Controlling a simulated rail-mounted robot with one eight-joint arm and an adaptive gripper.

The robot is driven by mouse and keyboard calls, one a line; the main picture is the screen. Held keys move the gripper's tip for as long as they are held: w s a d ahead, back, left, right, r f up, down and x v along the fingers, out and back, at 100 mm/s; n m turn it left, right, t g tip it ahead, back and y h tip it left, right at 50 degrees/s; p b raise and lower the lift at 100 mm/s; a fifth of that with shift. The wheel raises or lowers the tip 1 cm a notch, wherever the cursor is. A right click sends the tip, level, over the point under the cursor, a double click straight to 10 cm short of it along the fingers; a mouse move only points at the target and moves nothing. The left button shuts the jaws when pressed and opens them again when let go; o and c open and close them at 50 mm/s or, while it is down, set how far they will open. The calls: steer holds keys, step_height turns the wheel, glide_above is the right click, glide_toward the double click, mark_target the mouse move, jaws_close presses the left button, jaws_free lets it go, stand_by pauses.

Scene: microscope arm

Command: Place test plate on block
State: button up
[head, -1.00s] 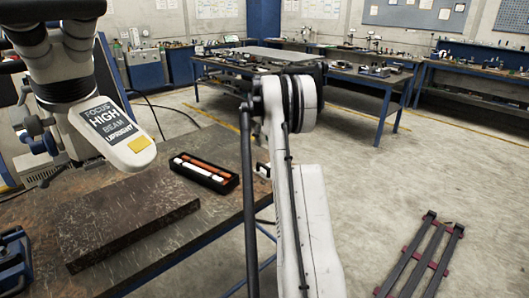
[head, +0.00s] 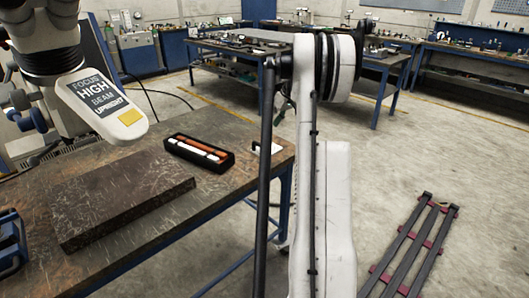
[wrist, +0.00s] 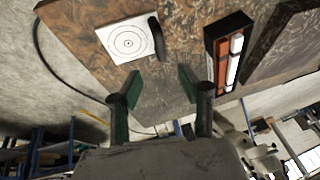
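The test plate (wrist: 112,40) is a white square with concentric rings and a dark handle. It lies flat on the worn brown tabletop in the wrist view. In the head view the plate (head: 274,149) shows as a small white patch near the table's right edge, partly hidden by my arm. The block (head: 120,202) is a dark, scratched slab on the table, with a bare top. Part of it shows at the right of the wrist view (wrist: 282,50). My gripper (wrist: 160,92) is open and empty, its green-padded fingers apart from the plate. The gripper is not in the head view.
A black case (head: 199,153) with orange and white rods lies between block and plate. A microscope head (head: 102,105) overhangs the block's back left. A blue device (head: 10,243) stands at the table's left front. A dark slatted rack (head: 410,250) is on the floor at right.

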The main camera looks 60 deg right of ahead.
mark_target(260, 145)
steer(key=x, duration=0.8)
steer(key=shift+w, duration=0.1)
steer(key=shift+s+x, duration=0.1)
steer(key=shift+x, duration=1.2)
steer(key=shift+s+x, duration=0.15)
steer(key=shift+x, duration=1.15)
steer(key=shift+a+f, duration=0.1)
steer(key=shift+c, duration=0.4)
jaws_close()
